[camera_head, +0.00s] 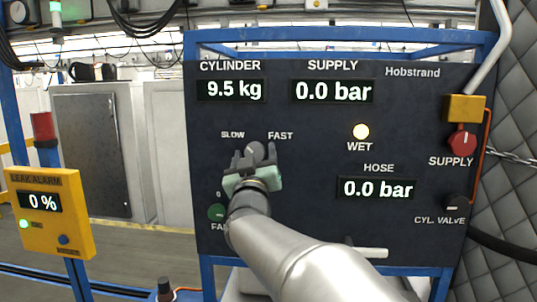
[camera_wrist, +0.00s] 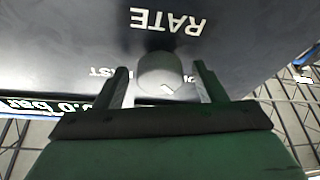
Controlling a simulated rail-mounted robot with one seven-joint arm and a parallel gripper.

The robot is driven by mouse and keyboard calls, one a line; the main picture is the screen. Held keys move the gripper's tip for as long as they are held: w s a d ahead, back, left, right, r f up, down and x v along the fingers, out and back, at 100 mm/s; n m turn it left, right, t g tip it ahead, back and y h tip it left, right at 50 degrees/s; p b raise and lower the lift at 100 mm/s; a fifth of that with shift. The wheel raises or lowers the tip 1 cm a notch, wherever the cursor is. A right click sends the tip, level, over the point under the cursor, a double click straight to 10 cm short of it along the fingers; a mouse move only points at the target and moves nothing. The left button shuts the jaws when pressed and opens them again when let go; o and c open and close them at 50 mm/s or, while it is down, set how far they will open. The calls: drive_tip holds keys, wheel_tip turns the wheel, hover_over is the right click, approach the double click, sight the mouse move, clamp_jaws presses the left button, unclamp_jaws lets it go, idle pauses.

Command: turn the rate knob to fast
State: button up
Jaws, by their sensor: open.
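The rate knob (camera_head: 254,149) is a round grey knob on the dark panel, below the SLOW and FAST labels. In the wrist view, which is upside down, the knob (camera_wrist: 160,72) sits between my two open fingers, with a gap on each side. A short white mark on it points to the lower right there, which is the SLOW side. My gripper (camera_head: 254,157) is in front of the knob and hides its lower part and the RATE label in the head view. The label shows in the wrist view.
The panel (camera_head: 300,235) also carries a green fan knob (camera_head: 217,212) just below left of my gripper, a lit WET lamp (camera_head: 361,131), a red supply knob (camera_head: 462,140) and a cylinder valve knob (camera_head: 456,202). A yellow leak alarm box (camera_head: 47,235) stands at left.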

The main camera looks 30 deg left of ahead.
drive_tip(key=c, duration=1)
drive_tip(key=shift+f+m, duration=0.1)
drive_tip(key=shift+m, duration=0.2)
drive_tip(key=shift+s+a+r+m+g+h+b, duration=0.1)
drive_tip(key=shift+m+g+h+b, duration=0.15)
drive_tip(key=shift+m+h, duration=2.6)
drive_tip(key=shift+w+a+r+m+g+h+b, duration=0.2)
drive_tip(key=shift+m+h, duration=0.4)
drive_tip(key=shift+m, duration=4.35)
drive_tip(key=shift+s+f+m+g+h+b, duration=0.1)
drive_tip(key=shift+s+m+g+h+b, duration=0.15)
drive_tip(key=shift+m+h, duration=2.6)
drive_tip(key=shift+m+y, duration=1.1)
drive_tip(key=shift+m, duration=0.05)
